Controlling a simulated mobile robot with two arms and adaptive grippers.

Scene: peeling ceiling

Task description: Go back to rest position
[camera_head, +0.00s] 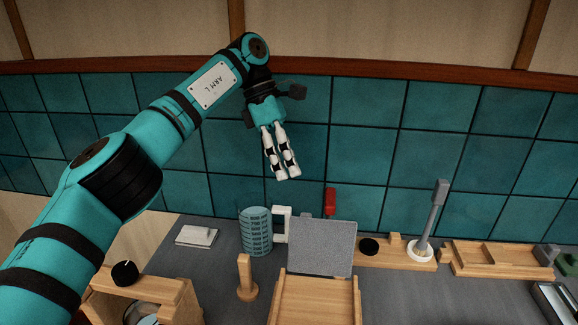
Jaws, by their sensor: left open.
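My left arm comes in from the left and reaches up across the teal tiled wall. My left gripper (287,177) points down, with its white and black fingers above the back of the counter. Its fingers look close together with a narrow gap, and nothing shows between them. It is well above the objects below it and apart from them. My right gripper is not in view.
Below stand a teal cylinder (256,232), a grey panel (322,246), a wooden post (246,278) and a wooden tray (357,300). A grey-handled tool (432,215) stands in a white ring at right. A wooden box (180,297) sits lower left. Bare counter (415,300) shows at right.

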